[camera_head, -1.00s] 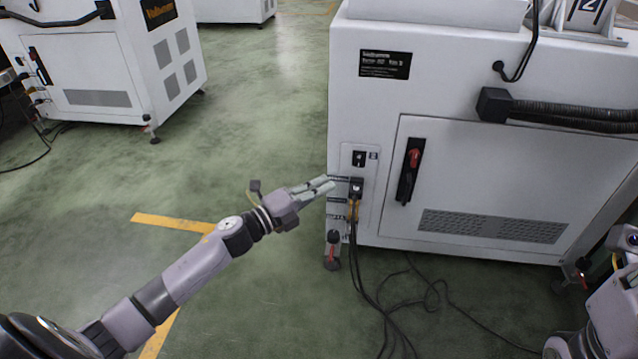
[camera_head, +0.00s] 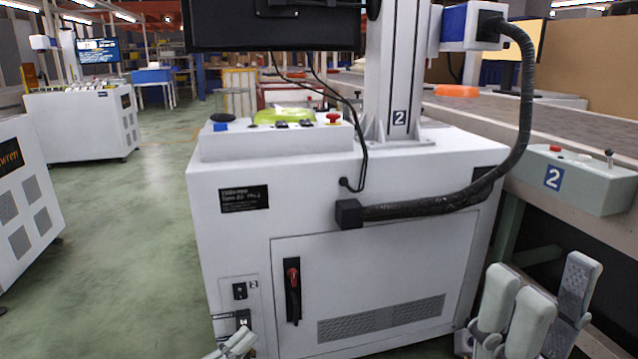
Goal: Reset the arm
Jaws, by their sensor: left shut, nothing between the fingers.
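My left gripper (camera_head: 236,344) shows only at the bottom edge, in front of the lower left part of the white machine cabinet (camera_head: 300,215). Its fingers are together with nothing between them, near a small black socket on the cabinet. I cannot tell whether they touch it. The rest of my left arm is out of view. My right gripper (camera_head: 540,290) is at the lower right, with its grey fingers pointing up, spread apart and empty.
A conveyor (camera_head: 560,118) with a control box (camera_head: 575,180) marked 2 runs along the right. Another white cabinet (camera_head: 22,205) stands at the left edge. Green floor (camera_head: 130,240) is clear between the cabinets. A black hose (camera_head: 430,208) loops across the cabinet front.

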